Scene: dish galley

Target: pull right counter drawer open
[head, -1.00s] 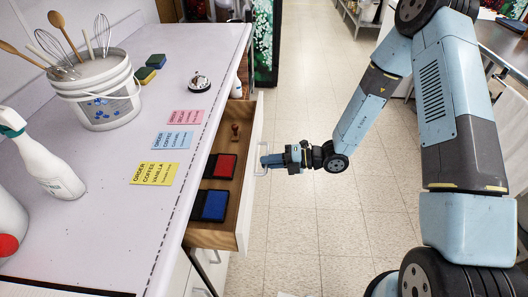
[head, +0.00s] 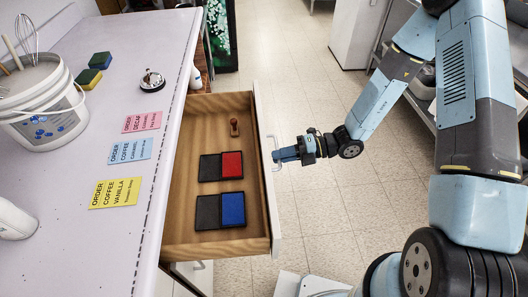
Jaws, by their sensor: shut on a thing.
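The right counter drawer (head: 183,199) stands well out from under the counter, and its wooden inside shows. In it lie a red ink pad (head: 232,164), a blue ink pad (head: 232,208) and a small wooden stamp (head: 234,127). The drawer's pale handle (head: 275,152) is on the outside of its white front. My gripper (head: 277,155) reaches in from the right and is shut on the handle. The fingertips are small in this view, and part of the handle is hidden by them.
The counter (head: 75,210) holds order cards (head: 116,193), a bell (head: 152,80), sponges (head: 94,68) and a white bucket (head: 40,100) of utensils. Tiled floor (head: 330,215) lies clear to the right of the drawer. A white cabinet (head: 357,33) stands further back.

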